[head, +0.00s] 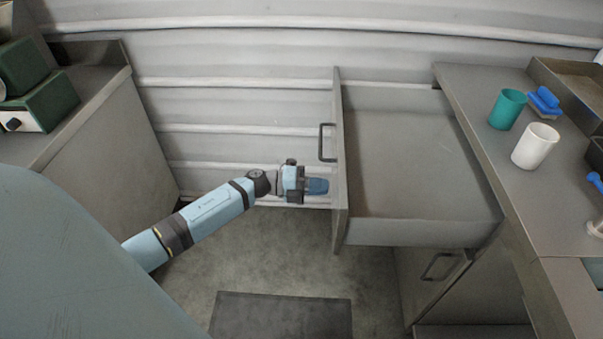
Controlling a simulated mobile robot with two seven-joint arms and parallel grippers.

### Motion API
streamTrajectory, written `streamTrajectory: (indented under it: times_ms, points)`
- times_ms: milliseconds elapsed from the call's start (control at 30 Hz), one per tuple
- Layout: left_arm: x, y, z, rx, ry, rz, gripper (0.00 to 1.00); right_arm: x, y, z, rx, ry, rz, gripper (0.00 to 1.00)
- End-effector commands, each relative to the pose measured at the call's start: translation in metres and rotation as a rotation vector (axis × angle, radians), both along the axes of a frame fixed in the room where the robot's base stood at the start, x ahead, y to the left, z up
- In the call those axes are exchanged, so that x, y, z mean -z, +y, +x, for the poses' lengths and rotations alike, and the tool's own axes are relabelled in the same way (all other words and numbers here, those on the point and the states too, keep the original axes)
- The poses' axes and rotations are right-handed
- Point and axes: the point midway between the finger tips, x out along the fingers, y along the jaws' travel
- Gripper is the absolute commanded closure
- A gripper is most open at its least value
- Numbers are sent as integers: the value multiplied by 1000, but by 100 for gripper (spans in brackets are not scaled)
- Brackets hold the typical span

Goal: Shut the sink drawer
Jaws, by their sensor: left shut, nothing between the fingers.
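The sink drawer (410,160) is pulled out to the left from under the worktop at the right, and it looks empty inside. Its front panel (340,200) stands upright on the drawer's left side, with a dark handle (323,142) on its outer face. My left gripper (322,186) is shut and empty, just left of the front panel and nearer to me than the handle. Its fingertips are close to the panel; I cannot tell whether they touch. My right gripper is not in view.
The worktop (470,90) at the right carries a teal cup (507,109), a white cup (535,146) and a blue brush (545,101). A cabinet door with a handle (440,266) sits below the drawer. A dark mat (280,316) lies on the floor. A counter (95,95) with a green device (40,100) stands left.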

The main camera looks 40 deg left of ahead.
Motion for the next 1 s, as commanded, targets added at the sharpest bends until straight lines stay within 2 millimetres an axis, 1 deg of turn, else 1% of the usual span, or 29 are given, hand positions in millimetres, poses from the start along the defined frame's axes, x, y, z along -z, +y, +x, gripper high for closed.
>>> streamTrajectory:
  times_ms: [33,167,533,667,767,867,1000]
  points:
    - [0,-4,3,0,-1,1,100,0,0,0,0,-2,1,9]
    - [0,-9,6,-1,1,-1,100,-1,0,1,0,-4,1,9]
    - [0,-10,7,-1,0,0,100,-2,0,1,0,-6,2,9]
    - [-1,-15,11,-1,-1,-1,100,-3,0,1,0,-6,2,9]
    - [-2,-26,17,1,-2,-1,100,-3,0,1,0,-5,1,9]
    - [-2,-42,29,0,-3,-1,100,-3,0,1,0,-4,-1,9]
    - [-2,-76,52,1,-3,-1,100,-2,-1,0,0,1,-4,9]
